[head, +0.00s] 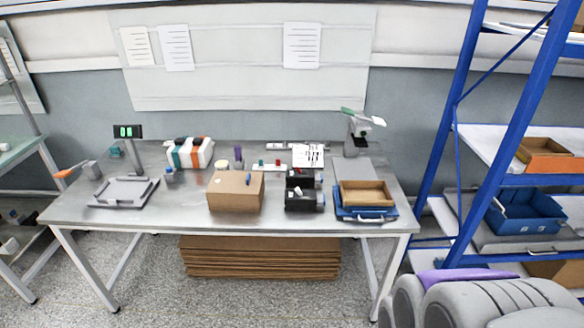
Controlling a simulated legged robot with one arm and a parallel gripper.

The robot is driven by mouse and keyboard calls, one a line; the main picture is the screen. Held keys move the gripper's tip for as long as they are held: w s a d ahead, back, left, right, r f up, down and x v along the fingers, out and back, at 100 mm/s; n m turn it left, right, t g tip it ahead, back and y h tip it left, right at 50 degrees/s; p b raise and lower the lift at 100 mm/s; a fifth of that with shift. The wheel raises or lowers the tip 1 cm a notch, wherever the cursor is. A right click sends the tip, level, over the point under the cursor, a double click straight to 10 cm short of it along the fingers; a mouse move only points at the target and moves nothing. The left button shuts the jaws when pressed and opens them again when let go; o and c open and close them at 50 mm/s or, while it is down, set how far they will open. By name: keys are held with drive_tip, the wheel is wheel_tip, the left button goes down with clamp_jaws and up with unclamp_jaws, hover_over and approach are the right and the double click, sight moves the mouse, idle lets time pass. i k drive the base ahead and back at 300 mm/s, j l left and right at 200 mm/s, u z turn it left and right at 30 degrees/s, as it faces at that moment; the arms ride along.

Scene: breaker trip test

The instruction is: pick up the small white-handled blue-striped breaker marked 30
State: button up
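Several small items on the grey metal table (90,208) are too small for me to read any marking 30. A small grey item with a blue part (169,175) sits left of centre, right of the scale. A small blue item (248,180) shows at the cardboard box (235,194). Small coloured pieces lie on a white strip (268,168) behind the box. I cannot tell which of these, if any, is the white-handled blue-striped breaker. Grey rounded parts of my own body fill the bottom right. My gripper's fingers do not show.
A scale (124,192) with a green display stands at the left. Black bins (300,198) stand right of the box. A brown tray on a blue base (366,194) is at the right end. A blue-framed shelf (478,130) stands at the right. The table's front edge strip is mostly clear.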

sight(308, 202)
drive_tip(key=i+j+z, duration=1.05)
drive_tip(key=j, duration=0.3)
drive_tip(key=i+l, duration=0.05)
drive_tip(key=i, duration=0.05)
